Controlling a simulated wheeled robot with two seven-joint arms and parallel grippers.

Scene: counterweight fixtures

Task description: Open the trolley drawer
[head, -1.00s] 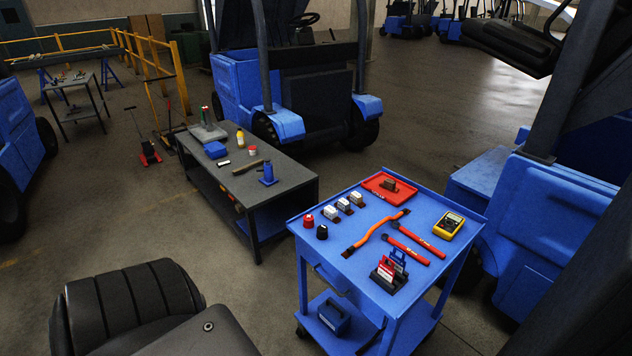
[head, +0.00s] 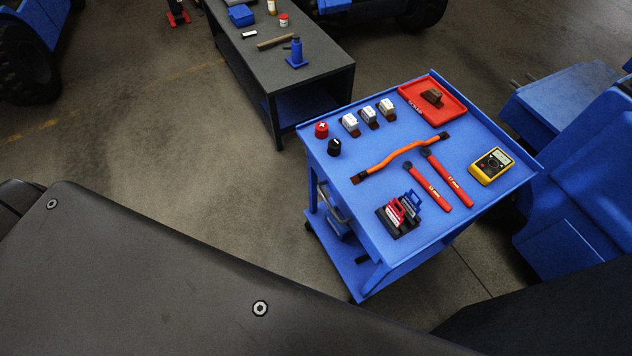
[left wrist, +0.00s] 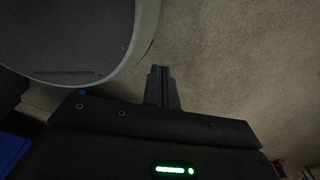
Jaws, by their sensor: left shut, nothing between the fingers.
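The blue trolley (head: 395,240) stands right of centre in the head view. Its drawer handle (head: 333,204), a grey bar, shows on the trolley's left-facing side below the top; the drawer looks shut, though its front is seen at a steep angle. My left gripper (left wrist: 161,74) shows only in the left wrist view, its fingers together over bare floor with nothing between them. No part of the trolley can be made out clearly there. My right gripper is in neither current view.
On the trolley top are a red tray (head: 455,108), an orange cable (head: 400,152), red-handled tools (head: 427,188) and a yellow meter (head: 491,166). A dark workbench (head: 330,85) stands behind. A blue vehicle (head: 585,170) is close at right. Floor left of the trolley (head: 200,160) is clear.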

